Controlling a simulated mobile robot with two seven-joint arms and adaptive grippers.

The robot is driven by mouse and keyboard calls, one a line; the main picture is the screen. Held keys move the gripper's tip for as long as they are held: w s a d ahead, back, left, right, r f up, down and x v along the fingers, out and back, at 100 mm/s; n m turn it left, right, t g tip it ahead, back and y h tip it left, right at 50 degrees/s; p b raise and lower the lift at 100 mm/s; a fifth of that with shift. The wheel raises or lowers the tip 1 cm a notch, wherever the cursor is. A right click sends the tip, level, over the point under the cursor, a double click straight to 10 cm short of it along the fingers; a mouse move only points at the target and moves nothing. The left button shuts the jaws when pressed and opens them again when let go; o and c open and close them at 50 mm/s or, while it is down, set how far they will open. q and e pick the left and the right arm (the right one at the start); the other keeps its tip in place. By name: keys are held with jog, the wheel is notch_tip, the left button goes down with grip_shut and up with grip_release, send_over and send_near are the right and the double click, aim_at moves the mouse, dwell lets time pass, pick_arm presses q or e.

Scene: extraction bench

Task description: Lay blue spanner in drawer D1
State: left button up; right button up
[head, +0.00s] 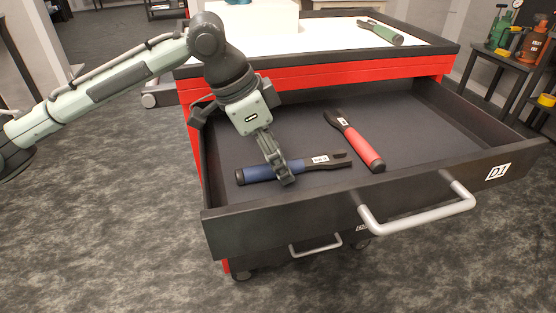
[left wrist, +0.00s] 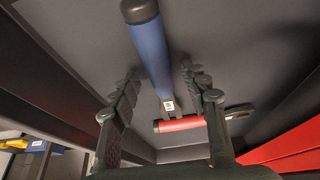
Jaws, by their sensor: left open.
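The blue spanner (head: 258,173) lies in the open drawer D1 (head: 430,120), near its front left, with its dark jaw end toward the right. My left gripper (head: 284,178) points down into the drawer at the middle of this spanner. In the left wrist view the blue spanner (left wrist: 150,52) runs between the spread fingers of my left gripper (left wrist: 159,76). The fingers are open; whether they touch the spanner is unclear. The spanner appears to rest on the drawer floor. My right gripper is not in view.
A red spanner (head: 360,145) lies in the drawer to the right; it also shows in the left wrist view (left wrist: 182,124). A green spanner (head: 382,34) lies on the white worktop (head: 330,38). The drawer's silver handle (head: 420,217) juts out in front. The drawer's right side is clear.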

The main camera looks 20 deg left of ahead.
pick_arm(q)
jog(key=v, duration=0.3)
jog(key=shift+r, duration=0.1)
jog(key=p+v, duration=0.1)
jog(key=v, duration=0.7)
jog(key=shift+r, duration=0.25)
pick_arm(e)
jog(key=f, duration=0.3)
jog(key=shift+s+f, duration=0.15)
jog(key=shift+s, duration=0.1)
pick_arm(q)
jog(key=shift+a, duration=0.1)
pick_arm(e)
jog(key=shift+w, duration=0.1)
